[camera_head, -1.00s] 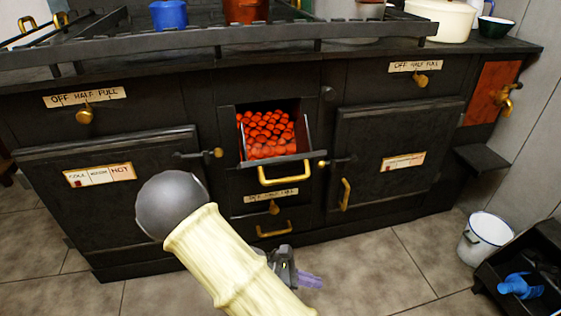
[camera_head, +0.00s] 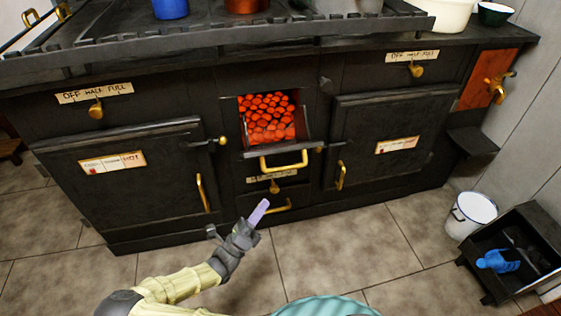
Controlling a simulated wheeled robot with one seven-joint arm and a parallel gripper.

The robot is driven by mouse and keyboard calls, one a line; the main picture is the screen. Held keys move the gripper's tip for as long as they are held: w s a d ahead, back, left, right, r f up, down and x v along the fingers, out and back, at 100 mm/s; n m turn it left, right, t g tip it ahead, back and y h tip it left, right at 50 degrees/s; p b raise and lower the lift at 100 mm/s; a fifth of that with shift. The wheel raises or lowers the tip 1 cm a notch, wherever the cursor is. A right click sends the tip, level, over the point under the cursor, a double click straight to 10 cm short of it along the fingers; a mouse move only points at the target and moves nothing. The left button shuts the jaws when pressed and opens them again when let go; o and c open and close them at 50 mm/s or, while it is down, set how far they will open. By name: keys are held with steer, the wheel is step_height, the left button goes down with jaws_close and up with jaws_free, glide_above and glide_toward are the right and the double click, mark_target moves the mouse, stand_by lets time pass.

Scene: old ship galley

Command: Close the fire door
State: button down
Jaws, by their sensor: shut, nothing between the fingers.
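The fire door (camera_head: 279,150) is in the middle of the black stove front. It is tilted open, hinged low, and its brass handle (camera_head: 284,164) is on its front near the top edge. Glowing red-orange coals (camera_head: 268,117) show in the opening behind it. My gripper (camera_head: 259,212) is shut and empty, with pale purple fingers pointing up and right. In the picture it is below and a little left of the fire door handle, apart from it. My arm comes in from the lower left.
Closed oven doors (camera_head: 140,190) (camera_head: 390,140) flank the fire door, with brass handles jutting out. A small drawer handle (camera_head: 275,205) is below it. A white bucket (camera_head: 470,214) and a black box (camera_head: 520,255) with a blue item stand on the right floor.

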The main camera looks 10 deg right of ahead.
mark_target(281, 170)
steer(key=shift+d, duration=0.1)
steer(key=b+x, duration=0.1)
steer(key=x, duration=0.3)
steer(key=b+x, duration=0.2)
steer(key=x, duration=0.1)
steer(key=w+a+r+b+x, duration=0.1)
steer(key=b+x, duration=0.1)
steer(key=x, duration=0.2)
steer(key=shift+w+d+r, duration=0.1)
steer(key=shift+d, duration=0.05)
steer(key=shift+w+r, duration=0.45)
steer(key=shift+r, duration=0.2)
steer(key=shift+r+p, duration=0.3)
steer(key=shift+p, duration=0.25)
